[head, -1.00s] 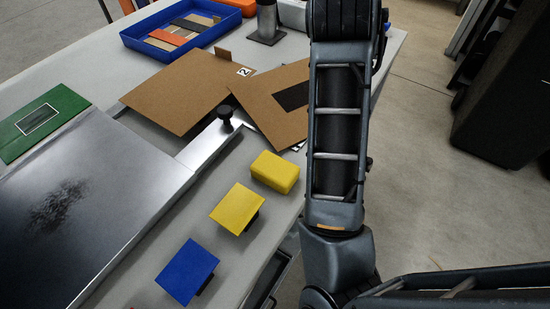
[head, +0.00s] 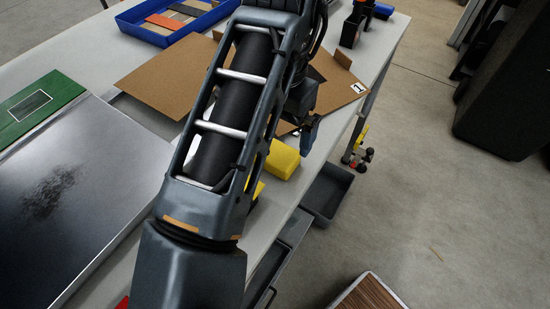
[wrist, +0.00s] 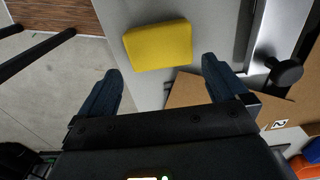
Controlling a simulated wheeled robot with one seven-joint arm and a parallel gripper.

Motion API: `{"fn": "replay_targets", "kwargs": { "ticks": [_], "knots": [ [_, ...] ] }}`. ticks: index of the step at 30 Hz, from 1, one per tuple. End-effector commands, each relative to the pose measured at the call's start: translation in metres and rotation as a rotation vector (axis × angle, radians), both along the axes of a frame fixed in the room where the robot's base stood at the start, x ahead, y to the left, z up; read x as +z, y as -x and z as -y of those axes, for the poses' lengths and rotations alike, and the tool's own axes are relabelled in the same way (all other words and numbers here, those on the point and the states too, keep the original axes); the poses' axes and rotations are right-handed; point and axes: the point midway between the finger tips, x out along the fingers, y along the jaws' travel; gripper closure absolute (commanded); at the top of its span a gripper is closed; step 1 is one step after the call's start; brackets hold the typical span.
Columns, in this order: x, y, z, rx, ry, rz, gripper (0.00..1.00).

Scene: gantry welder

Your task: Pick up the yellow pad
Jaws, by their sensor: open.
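A thick yellow block (head: 283,160) lies on the grey table near its right edge, partly covered by my arm. A second yellow piece (head: 258,191) shows only as a sliver behind my arm; which one the task calls the pad I cannot tell for sure. In the wrist view a single yellow block (wrist: 158,46) lies on the table just beyond my fingertips, roughly between their lines. My gripper (wrist: 161,68) is open and empty, its two dark blue fingers apart. In the head view my gripper (head: 306,132) is beside the thick block, seen edge-on.
Brown cardboard sheets (head: 160,82) lie behind the block. A metal plate (head: 75,200) covers the table's left. A black knob (wrist: 285,72) stands close by on the right in the wrist view. A blue tray (head: 150,32) is at the back. A grey bin (head: 327,192) sits below the table edge.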

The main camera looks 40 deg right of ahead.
Motion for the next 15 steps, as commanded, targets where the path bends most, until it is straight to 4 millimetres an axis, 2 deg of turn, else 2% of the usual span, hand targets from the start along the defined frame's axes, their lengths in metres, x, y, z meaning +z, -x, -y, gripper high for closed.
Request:
{"fn": "replay_targets", "kwargs": {
  "ticks": [5,15],
  "knots": [
    [-0.011,0.0,-0.001,0.0,0.001,0.001,0.0],
    [-0.051,0.0,-0.005,0.0,0.001,0.001,0.0]
  ]
}}
